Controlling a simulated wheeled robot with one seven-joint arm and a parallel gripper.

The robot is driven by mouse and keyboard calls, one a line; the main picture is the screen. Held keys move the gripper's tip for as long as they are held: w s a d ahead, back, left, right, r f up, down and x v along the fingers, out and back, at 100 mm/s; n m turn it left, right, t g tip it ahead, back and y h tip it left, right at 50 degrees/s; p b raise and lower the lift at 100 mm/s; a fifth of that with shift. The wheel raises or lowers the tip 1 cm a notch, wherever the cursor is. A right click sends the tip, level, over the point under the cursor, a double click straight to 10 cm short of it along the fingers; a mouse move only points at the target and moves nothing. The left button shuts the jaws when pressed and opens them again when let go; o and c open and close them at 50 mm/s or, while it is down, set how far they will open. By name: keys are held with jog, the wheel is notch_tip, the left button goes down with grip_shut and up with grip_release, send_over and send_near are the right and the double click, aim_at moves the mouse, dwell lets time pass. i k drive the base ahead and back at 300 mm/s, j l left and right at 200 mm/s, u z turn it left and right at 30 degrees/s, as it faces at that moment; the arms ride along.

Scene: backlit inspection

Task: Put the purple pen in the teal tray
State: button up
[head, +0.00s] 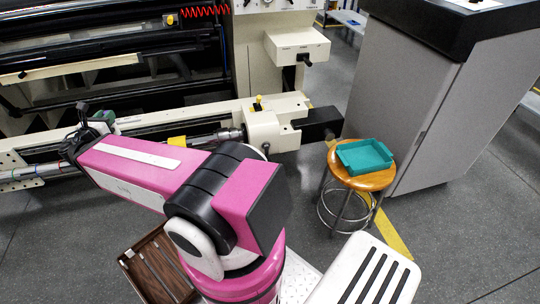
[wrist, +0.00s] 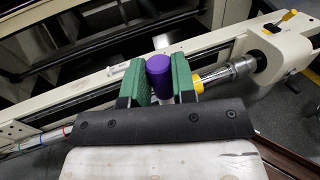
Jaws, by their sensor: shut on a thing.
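The purple pen (wrist: 159,74) stands between the green fingers of my gripper (wrist: 161,82) in the wrist view, with one finger on each side. Its rounded end shows; I cannot see its lower part. In the head view my gripper (head: 96,121) is at the far left, in front of the machine, and the pen cannot be made out there. The teal tray (head: 365,158) sits on a round wooden stool right of centre in the head view, far from my gripper. It looks empty.
The wooden stool (head: 350,183) stands beside a grey cabinet (head: 405,100) with a black top. A cream machine (head: 265,130) runs behind my arm. A brown compartment tray (head: 160,268) is at lower left. Open floor lies at the lower right.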

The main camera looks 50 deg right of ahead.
aim_at(362, 160)
jog(key=k+j+z, duration=0.2)
jog(key=j+z, duration=0.2)
jog(key=k+j+z, duration=0.25)
jog(key=z, duration=1.25)
